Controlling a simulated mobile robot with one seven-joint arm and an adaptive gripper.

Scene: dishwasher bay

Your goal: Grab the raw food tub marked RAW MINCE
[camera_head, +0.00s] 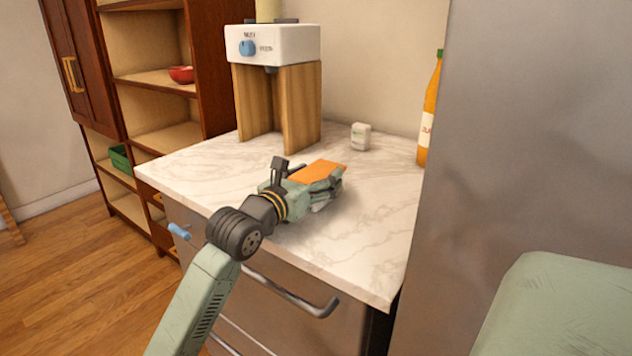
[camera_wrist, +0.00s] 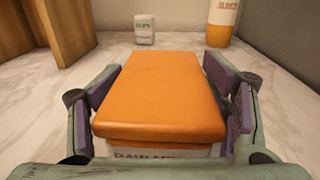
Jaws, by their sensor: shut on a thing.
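The raw food tub (camera_wrist: 165,95) has an orange lid and a white body, with partly hidden lettering that seems to start "RAW M" on its near side in the wrist view. Its orange lid also shows in the head view (camera_head: 317,171), on or just above the marble counter. My gripper (camera_wrist: 170,100) is shut on the tub, with a purple-padded finger at each side of it. In the head view my gripper (camera_head: 318,186) hides most of the tub's body. I cannot tell whether the tub touches the counter.
A white-topped machine on wooden legs (camera_head: 273,45) stands behind on the counter (camera_head: 375,215). A small white container (camera_head: 361,136) and an orange bottle (camera_head: 429,115) stand at the back. A grey metal panel (camera_head: 530,140) rises on the right. The counter's front right is clear.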

